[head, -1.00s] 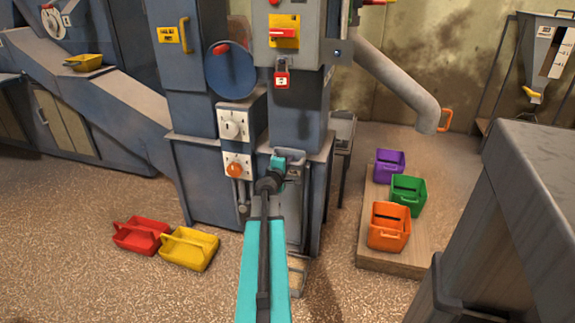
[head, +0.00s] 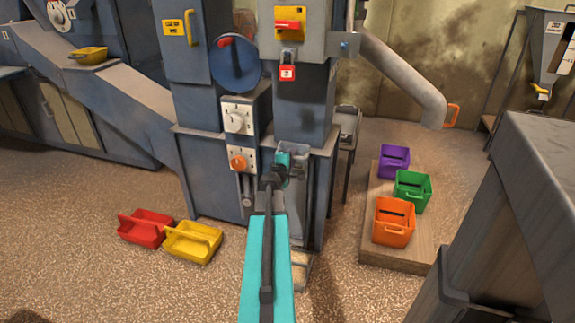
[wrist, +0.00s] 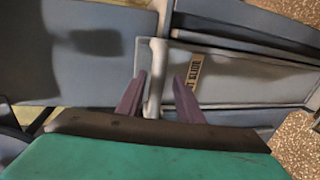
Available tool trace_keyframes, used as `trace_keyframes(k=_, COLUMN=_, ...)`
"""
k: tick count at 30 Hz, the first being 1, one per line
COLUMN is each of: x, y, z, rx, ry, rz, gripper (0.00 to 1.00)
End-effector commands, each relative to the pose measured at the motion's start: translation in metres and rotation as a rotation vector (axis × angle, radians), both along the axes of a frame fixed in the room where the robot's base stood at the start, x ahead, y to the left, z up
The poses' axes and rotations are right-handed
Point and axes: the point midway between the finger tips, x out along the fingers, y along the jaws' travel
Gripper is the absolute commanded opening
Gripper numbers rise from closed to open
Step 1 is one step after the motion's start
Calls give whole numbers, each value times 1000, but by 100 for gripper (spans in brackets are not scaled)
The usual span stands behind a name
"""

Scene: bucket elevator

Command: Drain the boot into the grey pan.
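The boot (head: 215,190) is the blue-grey steel base of the elevator in the head view. My gripper (wrist: 161,80) is at its front. In the wrist view its two purple fingers are apart, with a light grey upright bar (wrist: 155,75) between them. The right finger is clear of the bar; I cannot tell whether the left one touches it. A label ending in "SLIDE" (wrist: 188,80) is on the panel to the right. In the head view my arm hides the fingertips. I cannot make out the grey pan for certain; a pale object (head: 300,257) shows low beside my arm.
Red (head: 146,228) and yellow (head: 192,242) bins stand on the floor at left. Purple, green and orange (head: 394,222) bins stand on a wooden platform (head: 385,253) at right. A sloping spout (head: 405,78) hangs above them. A dark grey block (head: 530,160) fills the near right.

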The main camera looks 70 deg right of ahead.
Motion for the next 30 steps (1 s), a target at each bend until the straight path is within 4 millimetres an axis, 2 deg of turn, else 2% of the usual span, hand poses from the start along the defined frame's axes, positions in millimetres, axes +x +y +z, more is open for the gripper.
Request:
trace_keyframes(k=8, x=-1, y=16, z=4, rx=-1, ry=0, rz=1, gripper=34)
trace_keyframes(k=30, x=-5, y=84, z=18, rx=0, ry=0, rz=1, gripper=34)
